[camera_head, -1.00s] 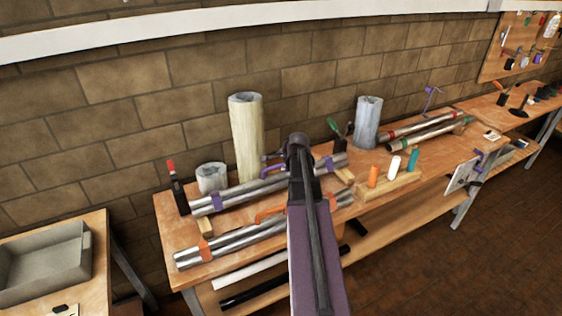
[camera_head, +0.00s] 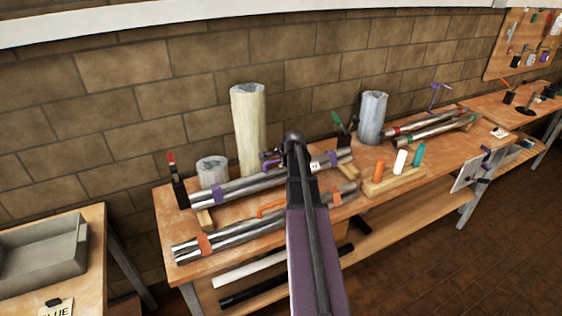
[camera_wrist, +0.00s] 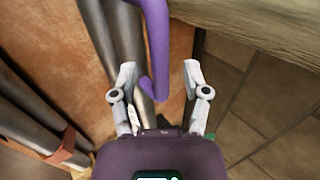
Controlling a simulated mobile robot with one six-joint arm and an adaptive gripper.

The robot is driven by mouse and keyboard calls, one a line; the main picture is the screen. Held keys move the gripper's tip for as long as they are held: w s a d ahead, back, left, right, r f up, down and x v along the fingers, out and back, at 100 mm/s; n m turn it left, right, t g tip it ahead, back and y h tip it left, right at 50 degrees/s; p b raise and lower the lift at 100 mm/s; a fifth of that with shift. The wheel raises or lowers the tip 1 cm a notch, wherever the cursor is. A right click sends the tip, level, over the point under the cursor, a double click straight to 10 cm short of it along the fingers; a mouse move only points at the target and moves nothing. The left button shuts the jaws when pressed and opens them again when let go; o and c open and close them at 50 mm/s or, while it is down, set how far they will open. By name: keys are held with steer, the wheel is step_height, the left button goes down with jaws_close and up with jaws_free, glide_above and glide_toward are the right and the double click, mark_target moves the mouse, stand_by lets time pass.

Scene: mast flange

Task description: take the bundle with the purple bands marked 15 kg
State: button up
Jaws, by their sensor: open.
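The bundle with purple bands (camera_head: 247,190) is several grey metal pipes lying along the back of the left bench. A purple handle (camera_wrist: 159,40) rises from it; in the head view the handle is partly behind my arm. A small white tag (camera_head: 314,165) sits near the right purple band, too small to read. My gripper (camera_wrist: 159,80) is open in the wrist view, its fingers on either side of the purple handle, with a visible gap on each side. The pipes (camera_wrist: 118,40) run beneath it. In the head view my arm hides part of the bundle and my fingertips.
A bundle with orange bands (camera_head: 235,234) lies in front, close by. A tall cream roll (camera_head: 248,130) and a short grey roll (camera_head: 212,171) stand behind, near the brick wall. Bundles with red and green bands (camera_head: 430,128) lie farther right. A block with coloured pegs (camera_head: 392,182) is between.

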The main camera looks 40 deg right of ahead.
steer(key=shift+b+x, duration=0.7)
steer(key=shift+x, duration=0.5)
jaws_close()
steer(key=shift+w+d+r, duration=0.1)
steer(key=shift+r, duration=0.1)
steer(key=shift+r+p, duration=0.15)
steer(key=shift+p, duration=0.25)
steer(key=shift+r+p, duration=3.1)
steer(key=shift+r, duration=0.05)
steer(key=shift+r, duration=0.15)
